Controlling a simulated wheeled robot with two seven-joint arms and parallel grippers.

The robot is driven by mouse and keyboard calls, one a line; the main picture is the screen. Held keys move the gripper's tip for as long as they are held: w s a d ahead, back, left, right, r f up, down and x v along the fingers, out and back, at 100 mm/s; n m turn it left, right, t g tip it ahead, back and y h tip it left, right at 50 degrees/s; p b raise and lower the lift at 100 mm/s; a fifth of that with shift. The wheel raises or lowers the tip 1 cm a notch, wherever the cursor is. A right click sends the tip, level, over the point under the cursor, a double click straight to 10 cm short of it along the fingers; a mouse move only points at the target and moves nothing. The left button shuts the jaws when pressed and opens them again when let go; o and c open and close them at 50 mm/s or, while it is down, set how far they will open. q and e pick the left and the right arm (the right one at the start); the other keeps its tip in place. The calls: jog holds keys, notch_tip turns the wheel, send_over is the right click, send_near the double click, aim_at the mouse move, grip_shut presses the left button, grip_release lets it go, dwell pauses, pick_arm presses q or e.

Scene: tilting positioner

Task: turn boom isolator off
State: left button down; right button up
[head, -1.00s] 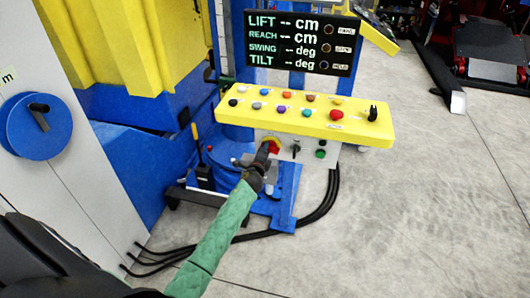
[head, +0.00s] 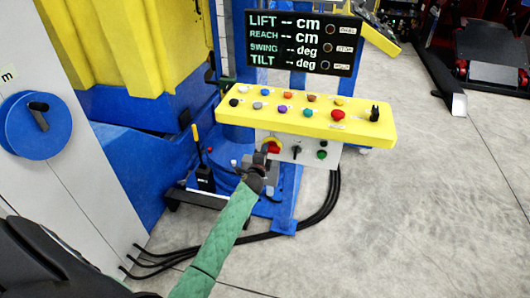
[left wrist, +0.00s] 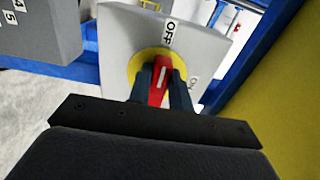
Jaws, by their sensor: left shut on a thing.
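The boom isolator is a red handle (left wrist: 161,82) on a round yellow plate (left wrist: 139,65), mounted on a grey panel (left wrist: 116,30). The wrist view shows an OFF label (left wrist: 170,32) above it and an ON label (left wrist: 193,82) to its right. The handle's white mark points up, roughly toward OFF. My left gripper (left wrist: 162,92) is shut on the handle, one dark finger on each side. In the head view, the isolator (head: 273,147) sits under the yellow console, partly hidden by my left gripper (head: 262,160). My right gripper is not in view.
The yellow button console (head: 300,122) overhangs the isolator closely. A black switch (head: 296,151) and green button (head: 321,154) sit to its right. The display (head: 303,42) shows dashes. Black cables (head: 322,208) run along the floor. Open floor lies to the right.

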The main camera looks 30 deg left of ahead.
pick_arm(q)
jog(key=shift+f, duration=0.1)
jog(key=c, duration=1.3)
grip_release()
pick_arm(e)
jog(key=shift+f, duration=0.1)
pick_arm(q)
jog(key=shift+s, duration=0.1)
jog(key=shift+b+v, duration=0.85)
jog(key=shift+v, duration=3)
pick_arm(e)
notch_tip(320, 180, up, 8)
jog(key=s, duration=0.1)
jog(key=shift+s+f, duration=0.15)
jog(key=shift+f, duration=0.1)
